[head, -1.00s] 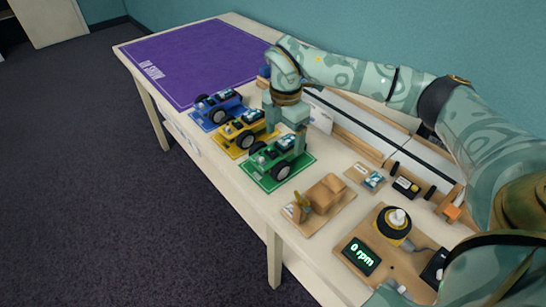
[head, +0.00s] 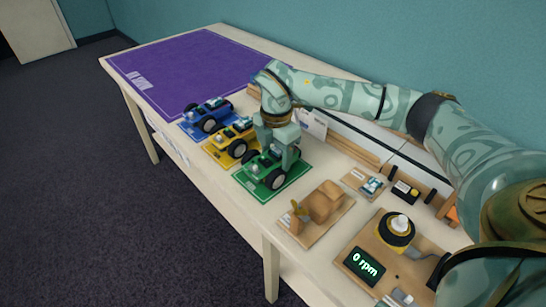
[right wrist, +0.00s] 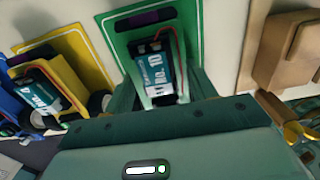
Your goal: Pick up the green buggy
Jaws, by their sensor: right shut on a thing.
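The green buggy (head: 256,167) with dark wheels is on its green mat (head: 265,197), nearest of three buggies in a row. My right gripper (head: 280,158) comes down over it from above. It is shut on the green buggy, with its fingers at the body. In the right wrist view, the green buggy's battery pack, marked No. 10 (right wrist: 157,72), sits between the fingers, and the gripper body hides the near part. I cannot tell any gap between wheels and mat. My left gripper is not in view.
A yellow buggy (head: 229,140) stands close beside it, with a blue buggy (head: 207,114) beyond. A wooden block stand (head: 320,204) is on the near side. An rpm display (head: 364,267) stands further right. The purple mat (head: 190,65) is clear.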

